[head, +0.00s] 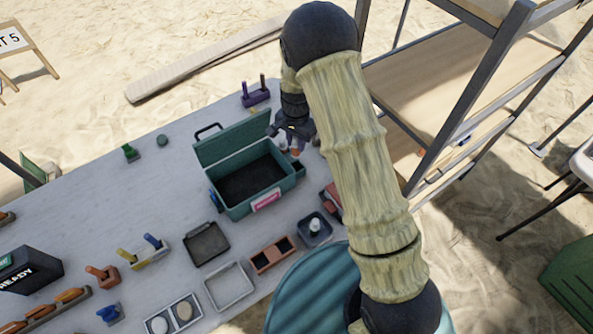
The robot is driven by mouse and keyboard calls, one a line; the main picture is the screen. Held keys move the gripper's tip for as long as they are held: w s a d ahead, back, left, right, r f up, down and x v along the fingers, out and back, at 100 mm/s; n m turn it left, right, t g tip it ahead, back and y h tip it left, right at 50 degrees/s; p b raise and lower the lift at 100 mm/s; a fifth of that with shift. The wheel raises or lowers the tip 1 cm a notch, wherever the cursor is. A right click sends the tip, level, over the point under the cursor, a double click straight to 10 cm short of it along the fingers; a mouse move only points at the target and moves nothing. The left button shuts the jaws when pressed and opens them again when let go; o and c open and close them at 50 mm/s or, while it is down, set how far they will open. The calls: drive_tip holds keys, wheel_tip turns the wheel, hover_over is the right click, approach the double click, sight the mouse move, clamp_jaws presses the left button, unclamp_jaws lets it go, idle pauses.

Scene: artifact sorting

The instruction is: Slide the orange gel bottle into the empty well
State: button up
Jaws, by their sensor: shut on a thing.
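My gripper (294,148) is at the back right corner of the open teal box (243,206), pointing down. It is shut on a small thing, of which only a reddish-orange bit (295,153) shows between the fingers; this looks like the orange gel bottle. The rest of it is hidden by the fingers and the box's side. Small holders (299,168) sit along the box's right side, just below the gripper. I cannot tell from here which well is empty. The box's main compartment is dark and looks empty.
The box's raised lid (232,138) stands left of my gripper. A purple two-post holder (255,93) is behind. In front are a terracotta two-well tray (272,255), a grey tray (314,230) with a white item, and a dark tray (207,244).

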sight(296, 153)
wheel_tip(296, 153, down, 5)
drive_tip(key=shift+f+p, duration=0.15)
drive_tip(key=shift+p, duration=0.45)
drive_tip(key=shift+w+f, duration=0.2)
drive_tip(key=shift+f, duration=0.1)
drive_tip(key=shift+s, duration=0.25)
wheel_tip(296, 153, down, 4)
drive_tip(key=shift+w+d+p, duration=0.1)
drive_tip(key=shift+p, duration=0.4)
drive_tip(key=shift+f, duration=0.2)
drive_tip(key=o, duration=0.6)
drive_tip(key=shift+c, duration=0.2)
drive_tip(key=shift+o, duration=0.7)
